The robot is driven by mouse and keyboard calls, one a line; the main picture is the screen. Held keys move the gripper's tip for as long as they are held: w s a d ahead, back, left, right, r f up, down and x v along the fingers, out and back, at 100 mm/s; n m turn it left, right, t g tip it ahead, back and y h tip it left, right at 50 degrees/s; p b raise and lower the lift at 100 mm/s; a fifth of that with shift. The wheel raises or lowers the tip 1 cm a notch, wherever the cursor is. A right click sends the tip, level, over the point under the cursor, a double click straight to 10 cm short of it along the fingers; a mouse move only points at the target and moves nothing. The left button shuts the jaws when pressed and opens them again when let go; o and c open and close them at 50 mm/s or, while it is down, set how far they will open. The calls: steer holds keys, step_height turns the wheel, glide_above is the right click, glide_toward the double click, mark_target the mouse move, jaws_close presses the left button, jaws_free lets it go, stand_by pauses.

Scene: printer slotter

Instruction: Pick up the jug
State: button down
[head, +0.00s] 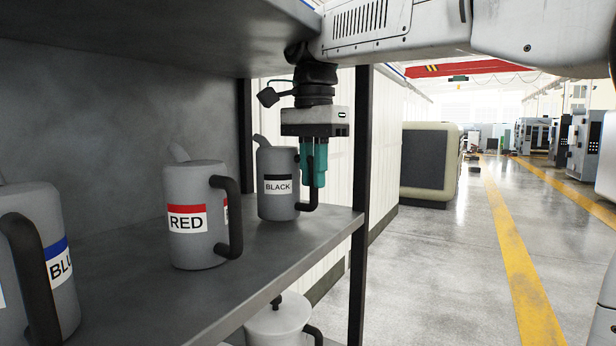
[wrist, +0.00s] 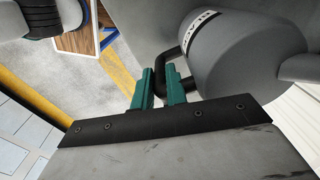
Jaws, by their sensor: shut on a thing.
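Three grey jugs with black handles stand on the shelf in the head view. The jug labelled BLACK (head: 277,205) is farthest, near the shelf's right end. The jug labelled RED (head: 188,245) is in the middle, and the jug with a blue label (head: 60,285) is nearest at left. My gripper (head: 314,180) points down at the BLACK jug's handle, its teal fingers shut on it. In the wrist view the fingers (wrist: 160,92) are around the black handle (wrist: 170,70), beside the grey jug body (wrist: 240,50). The jug looks upright, at shelf level; I cannot tell whether it touches the shelf.
The grey shelf (head: 250,265) has an upper board (head: 150,30) above the jugs and a dark post (head: 360,180) right of the gripper. A white container (head: 278,322) stands on a lower level. Open floor (head: 440,265) lies to the right.

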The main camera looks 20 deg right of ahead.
steer(key=shift+r, duration=0.5)
steer(key=s+a+r, duration=0.1)
steer(key=s+r, duration=0.2)
steer(key=s, duration=1.3)
steer(key=shift+s, duration=0.1)
